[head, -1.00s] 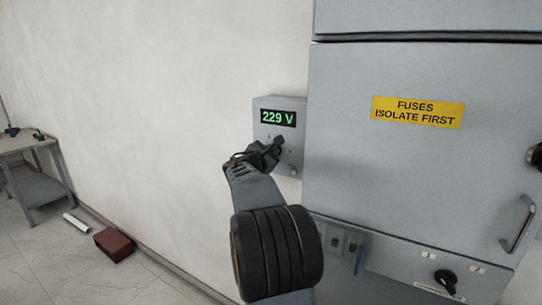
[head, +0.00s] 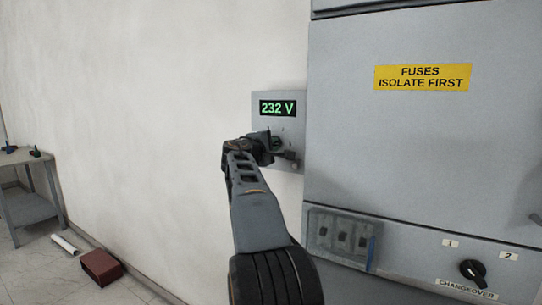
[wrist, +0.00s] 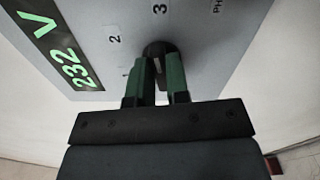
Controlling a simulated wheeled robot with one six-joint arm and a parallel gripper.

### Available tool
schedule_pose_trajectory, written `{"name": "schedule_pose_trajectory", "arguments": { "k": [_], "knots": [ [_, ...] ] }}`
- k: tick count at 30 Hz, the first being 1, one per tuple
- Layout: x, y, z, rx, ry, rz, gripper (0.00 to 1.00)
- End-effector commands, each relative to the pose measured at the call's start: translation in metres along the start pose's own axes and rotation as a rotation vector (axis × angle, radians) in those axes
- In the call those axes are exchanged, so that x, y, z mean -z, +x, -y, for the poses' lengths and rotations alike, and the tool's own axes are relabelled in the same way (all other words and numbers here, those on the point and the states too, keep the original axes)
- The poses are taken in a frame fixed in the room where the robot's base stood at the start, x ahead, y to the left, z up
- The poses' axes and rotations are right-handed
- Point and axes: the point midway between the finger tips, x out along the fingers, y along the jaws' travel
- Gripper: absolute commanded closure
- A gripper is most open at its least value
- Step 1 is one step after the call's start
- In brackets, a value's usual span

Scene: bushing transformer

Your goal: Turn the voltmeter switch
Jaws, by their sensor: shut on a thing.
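The voltmeter is a grey wall box (head: 262,128) with a green display (head: 277,108) reading 232 V. It stands left of the large cabinet. In the wrist view its face (wrist: 215,40) carries the marks 1, 2 and 3 around a round black switch knob (wrist: 160,49). My gripper (wrist: 162,68) has its two green-sided fingers shut on this knob. In the head view my gripper (head: 281,150) is at the box's lower part and hides the knob. The knob's pointer is covered by the fingers, so I cannot tell its exact setting.
The grey cabinet (head: 400,160) with a yellow fuse label (head: 422,77) stands close on the right. Below are a fuse panel (head: 342,238) and a black changeover knob (head: 473,273). A small table (head: 30,205), a white roll (head: 65,244) and a red box (head: 100,267) are at left.

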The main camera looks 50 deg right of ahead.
Motion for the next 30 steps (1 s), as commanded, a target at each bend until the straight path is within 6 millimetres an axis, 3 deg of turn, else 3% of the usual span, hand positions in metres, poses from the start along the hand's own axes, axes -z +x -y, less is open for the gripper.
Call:
{"name": "schedule_pose_trajectory", "arguments": {
  "k": [10, 28, 29, 30],
  "knots": [
    [0.0002, 0.0004, 0.0036, 0.002, 0.142, 0.002, 1.00],
    [-0.0002, 0.0005, 0.0022, 0.003, 0.176, 0.003, 1.00],
    [-0.0002, 0.0005, 0.0022, 0.003, 0.176, 0.003, 0.82],
    [-0.0002, 0.0005, 0.0022, 0.003, 0.176, 0.003, 0.78]
  ]
}}
